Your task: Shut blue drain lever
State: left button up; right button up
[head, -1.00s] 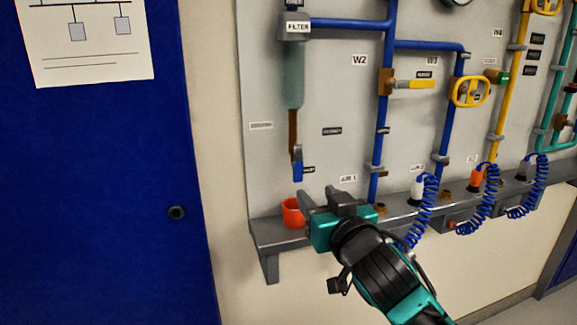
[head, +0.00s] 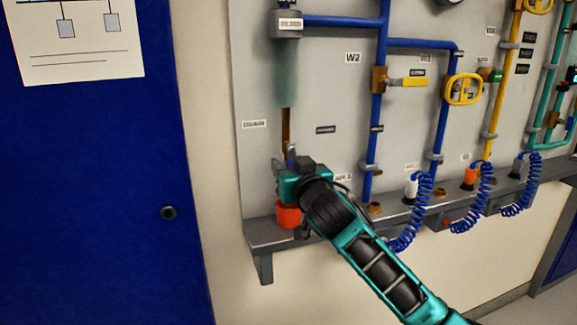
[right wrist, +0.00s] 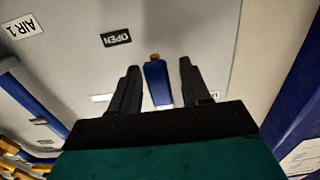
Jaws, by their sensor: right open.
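The blue drain lever (right wrist: 157,84) shows in the right wrist view between the two dark fingers of my right gripper (right wrist: 159,66), with a gap on each side. In the head view my right gripper (head: 285,163) is at the lower end of the brown drain pipe (head: 286,125), below the filter bowl (head: 287,78), and hides most of the lever. The gripper is open, and I see no finger touching the lever. A dark OPEN label (right wrist: 116,39) is on the panel near the lever. My left gripper is out of view.
An orange cup (head: 288,215) stands on the grey shelf (head: 262,236) just below my right gripper. To the right are blue pipes (head: 375,125), a yellow-handled valve (head: 414,82) and coiled blue hoses (head: 423,195). A blue door (head: 90,190) is at the left.

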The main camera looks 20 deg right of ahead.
jog(key=shift+w, duration=0.5)
grip_shut()
dwell(0.3)
